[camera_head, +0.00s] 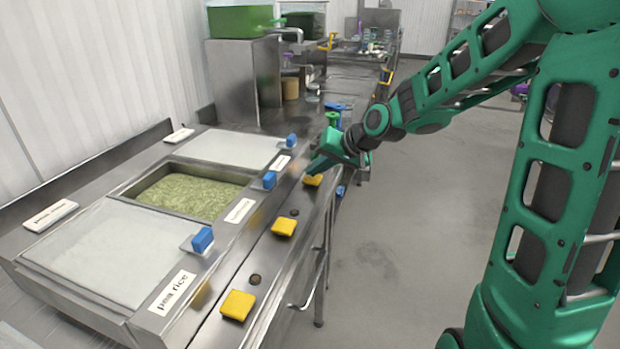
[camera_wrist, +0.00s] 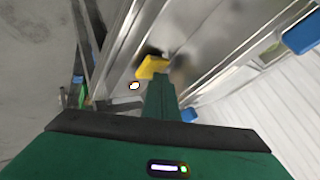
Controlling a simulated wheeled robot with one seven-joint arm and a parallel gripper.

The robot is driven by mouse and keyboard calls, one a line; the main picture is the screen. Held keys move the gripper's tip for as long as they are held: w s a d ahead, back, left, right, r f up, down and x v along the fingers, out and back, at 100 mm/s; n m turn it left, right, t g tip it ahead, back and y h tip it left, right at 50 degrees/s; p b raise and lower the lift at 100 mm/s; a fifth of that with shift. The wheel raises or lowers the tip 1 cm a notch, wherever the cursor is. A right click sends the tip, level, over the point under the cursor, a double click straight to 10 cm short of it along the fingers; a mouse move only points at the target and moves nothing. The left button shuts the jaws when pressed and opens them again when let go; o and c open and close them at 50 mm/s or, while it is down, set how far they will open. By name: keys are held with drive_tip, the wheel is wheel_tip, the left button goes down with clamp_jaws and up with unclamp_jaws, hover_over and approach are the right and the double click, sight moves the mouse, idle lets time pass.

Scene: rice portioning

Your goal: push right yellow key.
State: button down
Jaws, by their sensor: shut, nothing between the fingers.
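Three yellow keys lie in a row along the counter's front ledge in the head view: a near one (camera_head: 238,305), a middle one (camera_head: 284,228) and a far one (camera_head: 313,180). My green gripper (camera_head: 316,168) points down at the far key, its tip just over or against it. In the wrist view the shut, empty fingers (camera_wrist: 160,82) end at the lower edge of a yellow key (camera_wrist: 150,67), partly covering it. I cannot tell whether they touch it.
The steel counter (camera_head: 285,187) holds an open well of green rice (camera_head: 190,195) between two lidded wells. Blue handles (camera_head: 202,239) stand beside the ledge. The grey floor (camera_head: 400,230) to the right is clear.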

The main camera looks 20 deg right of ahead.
sight(316, 179)
drive_tip(key=shift+r, duration=0.2)
drive_tip(key=shift+r, duration=3)
drive_tip(key=s+d+f+m+g+h, duration=0.1)
drive_tip(key=s+d+f+g+h, duration=0.15)
drive_tip(key=s+d, duration=0.6)
drive_tip(key=s+d+f+m+g+h, duration=0.1)
drive_tip(key=s+d+f+g+h, duration=0.3)
drive_tip(key=s, duration=0.7)
drive_tip(key=s+d+f+g+y, duration=0.1)
drive_tip(key=s+d, duration=0.1)
drive_tip(key=s, duration=0.7)
drive_tip(key=s+d+m+y, duration=0.1)
drive_tip(key=s+d, duration=0.1)
drive_tip(key=s, duration=0.7)
drive_tip(key=shift+s+d+f+g, duration=0.15)
drive_tip(key=shift+s+f+g, duration=0.2)
